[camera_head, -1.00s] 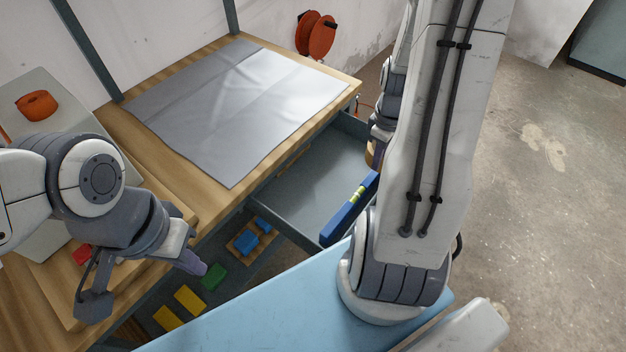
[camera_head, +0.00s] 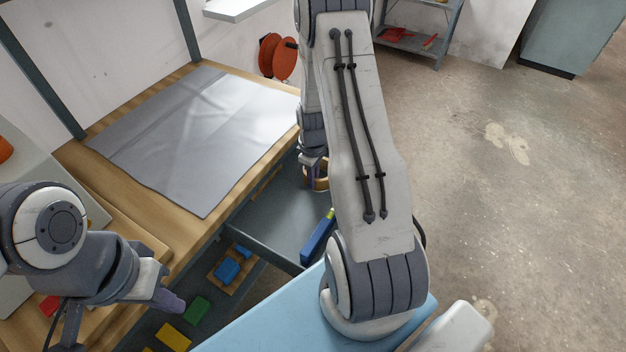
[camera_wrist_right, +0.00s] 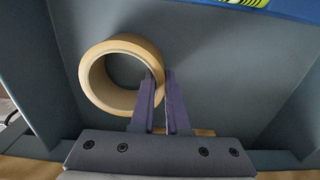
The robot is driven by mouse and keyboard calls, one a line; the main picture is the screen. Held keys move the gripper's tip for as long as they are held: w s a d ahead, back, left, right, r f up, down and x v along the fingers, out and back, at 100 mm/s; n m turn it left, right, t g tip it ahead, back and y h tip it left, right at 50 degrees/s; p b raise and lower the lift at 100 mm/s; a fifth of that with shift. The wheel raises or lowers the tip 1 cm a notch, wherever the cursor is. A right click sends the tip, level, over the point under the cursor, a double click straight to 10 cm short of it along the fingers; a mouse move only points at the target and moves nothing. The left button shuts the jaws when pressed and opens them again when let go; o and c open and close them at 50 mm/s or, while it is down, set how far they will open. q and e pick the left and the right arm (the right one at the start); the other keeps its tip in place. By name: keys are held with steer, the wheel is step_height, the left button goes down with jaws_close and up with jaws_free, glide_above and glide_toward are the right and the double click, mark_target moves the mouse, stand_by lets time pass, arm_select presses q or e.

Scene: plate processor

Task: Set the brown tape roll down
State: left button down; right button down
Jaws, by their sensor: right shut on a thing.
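The brown tape roll (camera_wrist_right: 103,90) is a tan ring in the right wrist view, over the grey drawer floor. My right gripper (camera_wrist_right: 164,80) is shut on its right wall, one finger inside the ring and one outside. In the head view the roll (camera_head: 322,184) shows partly behind my right arm, with my right gripper (camera_head: 312,172) at it, at the drawer's far end. I cannot tell whether the roll touches the drawer floor.
The open drawer (camera_head: 270,215) also holds a blue spirit level (camera_head: 318,238). Blue, green and yellow blocks (camera_head: 197,309) lie below. The drawer walls stand close around the roll.

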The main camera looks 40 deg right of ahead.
steer(key=shift+f, duration=0.3)
steer(key=shift+f, duration=0.15)
steer(key=c, duration=0.9)
jaws_free()
